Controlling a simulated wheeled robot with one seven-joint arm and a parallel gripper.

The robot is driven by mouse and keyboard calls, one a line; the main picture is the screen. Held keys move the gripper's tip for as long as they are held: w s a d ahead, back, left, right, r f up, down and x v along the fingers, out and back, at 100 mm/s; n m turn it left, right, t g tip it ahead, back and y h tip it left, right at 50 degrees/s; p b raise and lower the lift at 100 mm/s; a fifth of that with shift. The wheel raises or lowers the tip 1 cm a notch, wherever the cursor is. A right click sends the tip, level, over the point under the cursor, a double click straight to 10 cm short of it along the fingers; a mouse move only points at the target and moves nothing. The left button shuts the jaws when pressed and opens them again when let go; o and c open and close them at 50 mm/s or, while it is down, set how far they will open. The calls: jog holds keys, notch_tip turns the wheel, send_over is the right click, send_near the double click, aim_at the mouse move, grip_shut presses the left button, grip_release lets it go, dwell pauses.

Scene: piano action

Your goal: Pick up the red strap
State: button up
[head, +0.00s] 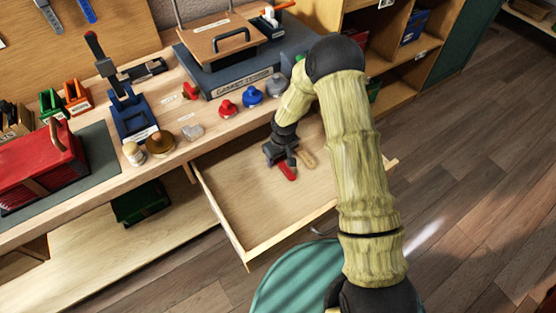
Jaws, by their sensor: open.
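The red strap appears to be the small red strip (287,172) lying in the open wooden drawer (250,205). My gripper (287,160) is low in the drawer, right at the strip's upper end, and hides part of it. The gripper is open; I cannot tell whether the strip lies between its fingers or touches them. A tan piece (306,158) lies just right of the gripper in the drawer.
The bench above the drawer holds red knobs (228,107), a blue knob (252,96), a clear piece (193,131) and a brass cup (159,144). A red case (40,168) stands at left. A teal round seat (300,280) stands below the drawer. The drawer's front is clear.

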aim_at(293, 178)
jog(key=c, duration=1.1)
jog(key=shift+o, duration=0.2)
jog(key=shift+r, duration=0.1)
jog(key=shift+r, duration=0.55)
jog(key=s+d, duration=0.1)
jog(key=s, duration=0.1)
jog(key=s+d, duration=0.3)
jog(key=s, duration=0.2)
jog(key=shift+d+b, duration=0.3)
jog(key=shift+d, duration=0.05)
notch_tip(293, 178, up, 14)
jog(key=p, duration=0.2)
jog(key=shift+w+p, duration=0.2)
jog(key=shift+p, duration=0.1)
jog(key=shift+a+f, duration=0.1)
